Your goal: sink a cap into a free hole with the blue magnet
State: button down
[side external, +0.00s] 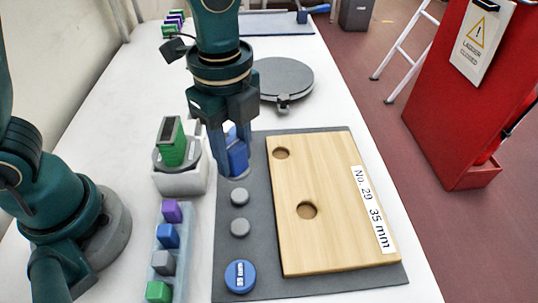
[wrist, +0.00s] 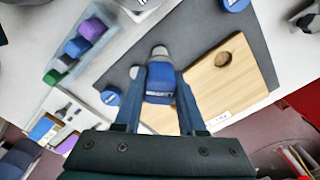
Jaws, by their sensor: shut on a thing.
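My gripper (side external: 232,172) is shut on the blue magnet (side external: 236,152), low over the grey mat. The wrist view shows the magnet (wrist: 160,84) between both fingers. A grey cap (side external: 237,179) shows just below the magnet in the side view; I cannot tell whether it touches it. In the wrist view a grey cap (wrist: 159,52) shows past the magnet's end. Two more grey caps (side external: 239,197) (side external: 240,228) lie on the mat nearer the camera. The wooden board (side external: 335,240) to the right has two round brown holes (side external: 281,153) (side external: 307,210), which look empty.
A blue labelled disc (side external: 240,276) lies on the mat (side external: 290,286). Left of the mat are a tray (side external: 161,258) of coloured blocks and a white stand (side external: 181,180) with a green block. A round grey plate (side external: 283,78) is behind. A red cabinet (side external: 475,100) stands beyond the table.

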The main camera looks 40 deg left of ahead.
aim_at(237, 176)
jog(key=shift+f, duration=2.6)
jog(key=shift+f, duration=0.4)
jog(key=shift+r, duration=1.5)
jog(key=shift+r, duration=0.35)
jog(key=shift+r, duration=0.35)
jog(key=shift+r, duration=0.15)
jog(key=shift+r, duration=0.15)
